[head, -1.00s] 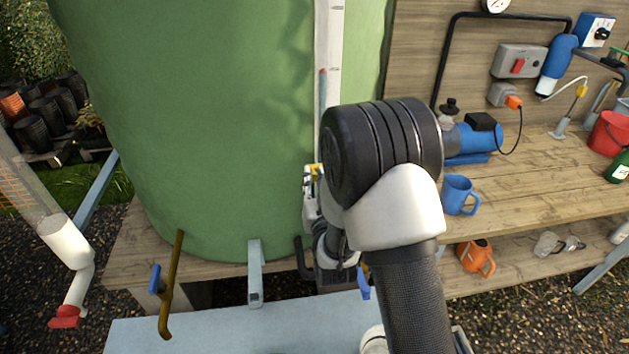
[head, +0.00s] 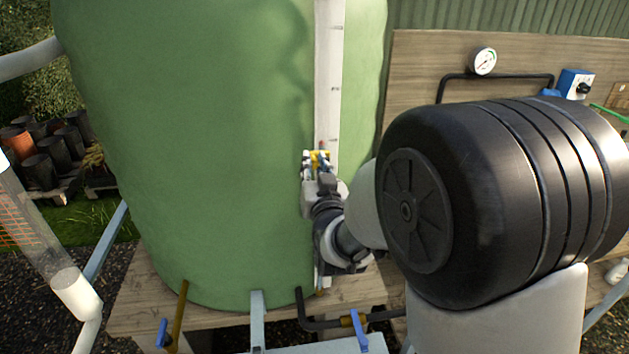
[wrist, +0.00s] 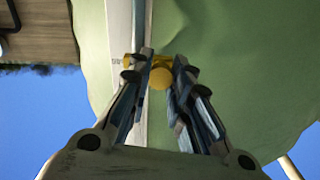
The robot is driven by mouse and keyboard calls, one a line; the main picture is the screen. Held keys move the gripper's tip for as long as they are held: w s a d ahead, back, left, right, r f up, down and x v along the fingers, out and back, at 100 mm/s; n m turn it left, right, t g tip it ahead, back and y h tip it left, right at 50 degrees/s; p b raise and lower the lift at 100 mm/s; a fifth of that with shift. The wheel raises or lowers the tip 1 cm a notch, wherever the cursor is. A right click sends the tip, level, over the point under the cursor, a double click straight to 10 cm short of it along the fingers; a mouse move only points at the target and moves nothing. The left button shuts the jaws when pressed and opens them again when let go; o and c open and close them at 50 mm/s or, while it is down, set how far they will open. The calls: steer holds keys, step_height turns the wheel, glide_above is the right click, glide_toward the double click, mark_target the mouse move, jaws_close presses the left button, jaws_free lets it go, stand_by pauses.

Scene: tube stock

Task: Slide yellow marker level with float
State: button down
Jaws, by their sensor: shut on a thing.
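The yellow marker (head: 319,157) sits on the white gauge strip (head: 328,70) that runs up the green tank (head: 210,150). My gripper (head: 318,168) is shut on the marker. In the wrist view the marker (wrist: 160,77) shows as a yellow knob between the two fingers (wrist: 160,90). A small red piece, likely the float (head: 322,145), shows on the strip just above the marker in the head view. The two are very close in height; my gripper hides the strip just below. I cannot make out the float in the wrist view.
My arm covers much of the right side of the head view. A wooden bench with a backboard (head: 420,90) and a pressure gauge (head: 483,61) stands to the right. Pipes with blue-handled valves (head: 357,330) are below the tank.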

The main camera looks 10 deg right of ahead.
steer(key=shift+r, duration=0.9)
steer(key=c, duration=1.4)
jaws_free()
steer(key=shift+s, duration=0.1)
steer(key=s, duration=0.7)
steer(key=shift+s, duration=0.15)
